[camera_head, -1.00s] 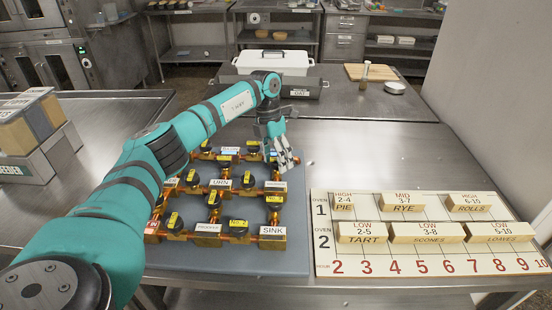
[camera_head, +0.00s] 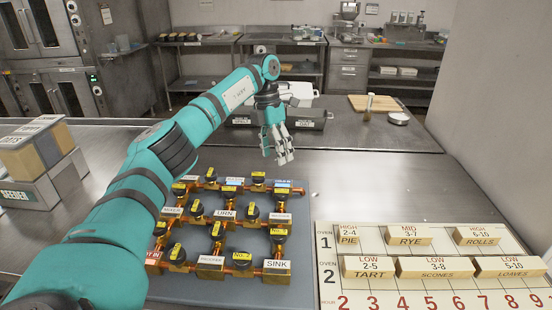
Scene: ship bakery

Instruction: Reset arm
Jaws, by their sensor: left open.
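My left arm reaches in from the left. Its gripper (camera_head: 281,152) points down, open and empty, above the steel counter just behind the back edge of the valve board. The valve board (camera_head: 165,284) is a grey-blue plate with copper pipes, black knobs with yellow tags and white labels such as URN and SINK. The arm hides part of the board's left side. My right gripper is not in view.
A schedule board (camera_head: 381,293) with wooden blocks such as the RYE block (camera_head: 407,239) lies at right. Behind stand a white lidded box (camera_head: 302,92), a wooden board (camera_head: 374,103) and a small round dish (camera_head: 398,118). Labelled boxes (camera_head: 33,152) stand at left. The middle counter is clear.

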